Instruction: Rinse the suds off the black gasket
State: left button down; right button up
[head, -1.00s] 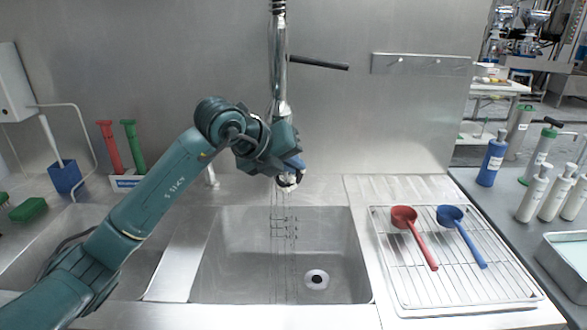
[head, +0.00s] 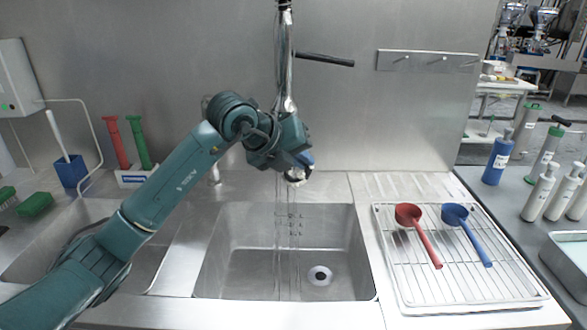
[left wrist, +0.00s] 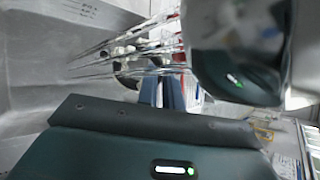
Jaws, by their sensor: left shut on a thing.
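My left gripper (head: 300,166) is shut on the black gasket, above the sink basin (head: 215,265) and under the spray tap (head: 287,90). The gasket (head: 296,177) shows only as a small dark piece with white on it at the fingertips; the gripper hides most of it. In the left wrist view, dark and white patches (left wrist: 125,60) show beyond the blue fingers (left wrist: 168,95), blurred by streaks of water. Thin streams of water run down past the gripper into the basin. How much suds is left cannot be told. My right gripper is not in view.
A wire rack (head: 440,275) at the right holds a red scoop (head: 410,215) and a blue scoop (head: 455,215). Bottles (head: 498,158) stand further right. Red and green brushes (head: 138,145) stand at the back left. The basin below the gripper is empty around its drain (head: 319,275).

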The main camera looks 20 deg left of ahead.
pick_arm(q)
jog(key=shift+d, duration=0.1)
dwell(0.3)
jog(key=shift+s+a, duration=0.2)
jog(key=shift+a, duration=0.35)
jog(key=s+d+b, duration=0.1)
jog(key=s+d, duration=0.2)
jog(key=s, duration=0.4)
jog(key=shift+d+b, duration=0.25)
jog(key=shift+b, duration=0.1)
jog(key=shift+s, duration=0.1)
dwell(1.1)
